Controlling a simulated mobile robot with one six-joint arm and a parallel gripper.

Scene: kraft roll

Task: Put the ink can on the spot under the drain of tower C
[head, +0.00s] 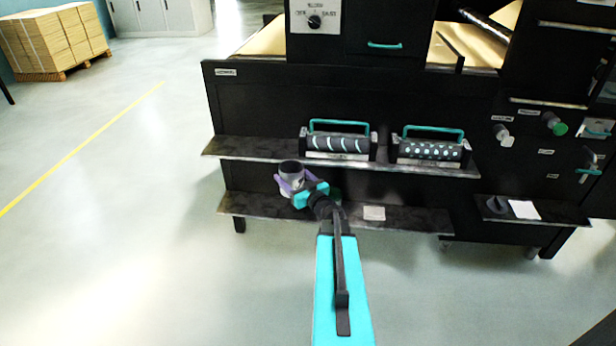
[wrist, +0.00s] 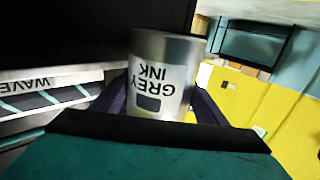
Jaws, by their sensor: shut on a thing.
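My gripper (head: 291,187) is shut on the ink can (head: 292,168), a grey can with a dark top, at the left part of the press front. In the wrist view the can (wrist: 165,75) shows between the purple fingers (wrist: 160,105). Its label reads GREY INK and appears upside down there. In the head view the can looks roughly upright, in front of the shelves; whether it touches one I cannot tell. The lower shelf (head: 420,221) runs below, with a pale card (head: 374,213) on it. I cannot make out which spot or drain belongs to tower C.
The upper shelf (head: 240,148) carries a wave-patterned roller (head: 338,143) and a dotted roller (head: 431,150), both with teal handles. A small shelf (head: 545,213) with a white sheet is at the right, below knobs (head: 555,123). Open floor (head: 110,210) lies to the left.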

